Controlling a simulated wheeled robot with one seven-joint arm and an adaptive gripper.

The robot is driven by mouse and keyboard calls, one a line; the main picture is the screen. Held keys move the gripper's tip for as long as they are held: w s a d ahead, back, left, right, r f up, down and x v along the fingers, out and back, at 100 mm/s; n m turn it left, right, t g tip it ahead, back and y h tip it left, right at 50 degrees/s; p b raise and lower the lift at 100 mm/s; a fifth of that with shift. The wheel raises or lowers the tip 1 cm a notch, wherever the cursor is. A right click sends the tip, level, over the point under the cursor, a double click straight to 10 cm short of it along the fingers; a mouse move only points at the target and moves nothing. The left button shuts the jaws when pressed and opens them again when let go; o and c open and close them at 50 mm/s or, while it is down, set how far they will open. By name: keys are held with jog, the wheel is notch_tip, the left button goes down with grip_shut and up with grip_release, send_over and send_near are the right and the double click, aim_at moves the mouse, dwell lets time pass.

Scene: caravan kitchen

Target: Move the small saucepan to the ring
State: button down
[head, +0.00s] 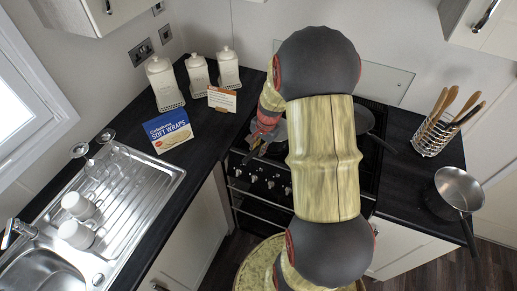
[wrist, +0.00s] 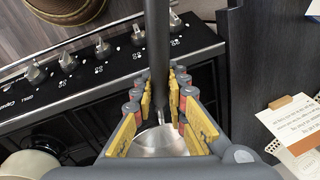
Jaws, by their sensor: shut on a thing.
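My gripper (head: 262,132) is shut on the dark handle (wrist: 159,45) of a small steel saucepan. The handle runs between the finger pads in the wrist view (wrist: 160,90). The shiny pan bowl (wrist: 160,143) shows below the fingers, partly hidden by them. In the head view only a grey bit of the pan (head: 281,131) shows beside my arm, at the left side of the hob. I cannot tell whether it touches the hob. The ring under it is hidden.
A steel saucepan (head: 458,187) stands on the right counter, its handle over the front edge. A dark pan (head: 362,118) is at the hob's back right. Utensils in a rack (head: 436,135), canisters (head: 198,74), a soft wraps box (head: 168,131) and a card (head: 222,99) stand around.

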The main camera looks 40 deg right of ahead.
jog(key=shift+f, duration=0.25)
jog(key=c, duration=1.8)
grip_release()
jog(key=shift+o, duration=0.2)
notch_tip(320, 180, up, 13)
jog(key=s+p, duration=0.2)
jog(key=a+r+n, duration=0.3)
jog(key=a+r, duration=0.2)
jog(key=s+a+r+n+t, duration=0.1)
jog(key=s+a+r+n, duration=0.3)
jog(key=a, duration=0.3)
jog(key=s+a+r+n+t, duration=0.1)
jog(key=s+a+r+n, duration=0.3)
jog(key=a, duration=0.3)
jog(key=s+a+r+n+t, duration=0.1)
jog(key=s+a+r+n, duration=0.3)
jog(key=a, duration=0.4)
jog(key=shift+s+r+n, duration=0.25)
jog(key=shift+r+n, duration=0.25)
jog(key=shift+n, duration=0.2)
